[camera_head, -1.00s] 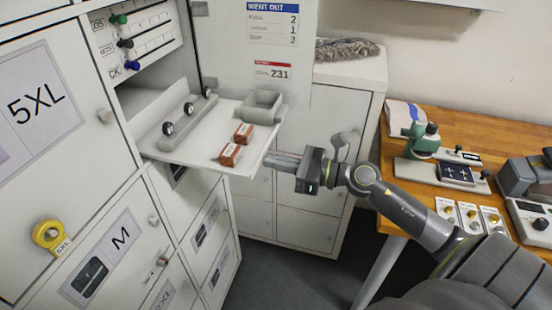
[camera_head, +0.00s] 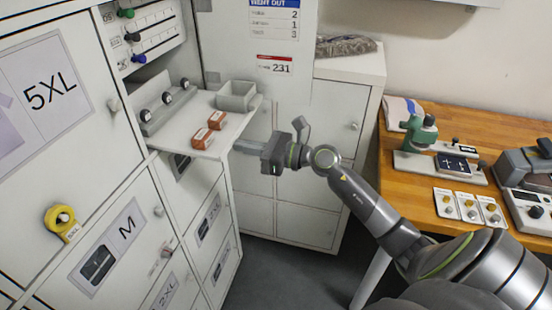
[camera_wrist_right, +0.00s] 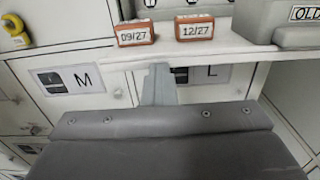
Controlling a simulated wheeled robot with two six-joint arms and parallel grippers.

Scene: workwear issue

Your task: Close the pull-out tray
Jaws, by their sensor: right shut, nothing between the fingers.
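The white pull-out tray (camera_head: 178,137) sticks partly out of its bay in the cabinet. Its front edge (camera_wrist_right: 225,54) also crosses the upper part of the right wrist view. On it are two orange-brown blocks (camera_head: 209,129), marked 09/27 and 12/27 in the wrist view, a grey open box (camera_head: 236,96) and a grey rack with several round dials (camera_head: 167,108). My right gripper (camera_head: 238,145) is shut and empty, its fingertips at the tray's front edge. In the wrist view the fingers (camera_wrist_right: 156,84) reach that edge; exact contact is hard to tell. My left gripper is out of view.
Cabinet doors marked 5XL (camera_head: 52,92) and M (camera_head: 110,250) stand left of and below the tray. An open white door panel (camera_head: 290,95) stands behind it. A wooden bench (camera_head: 420,187) with devices is at right. Grey floor shows between.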

